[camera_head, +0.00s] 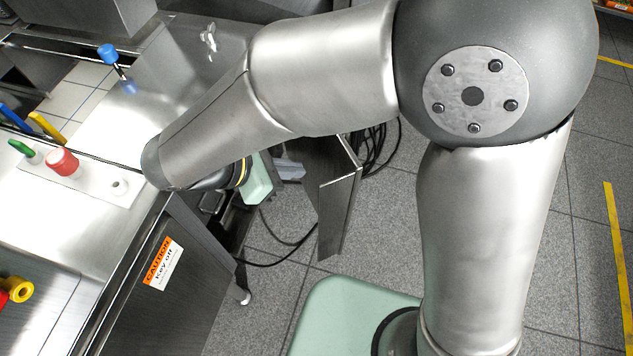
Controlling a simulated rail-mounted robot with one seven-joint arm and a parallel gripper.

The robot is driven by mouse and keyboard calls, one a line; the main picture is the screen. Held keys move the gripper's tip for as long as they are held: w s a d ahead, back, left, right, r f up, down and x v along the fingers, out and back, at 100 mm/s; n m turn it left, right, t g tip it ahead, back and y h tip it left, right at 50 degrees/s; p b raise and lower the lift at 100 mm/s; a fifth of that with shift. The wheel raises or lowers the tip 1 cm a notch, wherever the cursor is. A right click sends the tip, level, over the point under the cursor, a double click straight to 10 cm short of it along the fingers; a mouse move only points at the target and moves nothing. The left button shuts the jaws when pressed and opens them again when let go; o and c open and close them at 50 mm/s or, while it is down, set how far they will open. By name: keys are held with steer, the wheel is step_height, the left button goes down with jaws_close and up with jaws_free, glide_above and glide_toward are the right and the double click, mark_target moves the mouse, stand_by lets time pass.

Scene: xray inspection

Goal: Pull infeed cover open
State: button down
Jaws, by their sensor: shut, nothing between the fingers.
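A flat metal panel (338,205), which looks like the infeed cover, hangs tilted at the middle of the view, beyond the steel counter's right end. My forearm reaches left over the counter and my wrist folds back beneath it. My gripper (290,169) shows only in part past the pale green hand piece, to the left of the panel. It is shut and holds nothing. My arm hides part of this area, and I cannot tell whether the fingers touch the panel.
Black cables (376,150) lie behind the panel. Tiled floor is free at right.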

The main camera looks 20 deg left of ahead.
steer(key=w+d+f, duration=0.4)
steer(key=f, duration=0.5)
steer(key=shift+w, duration=0.15)
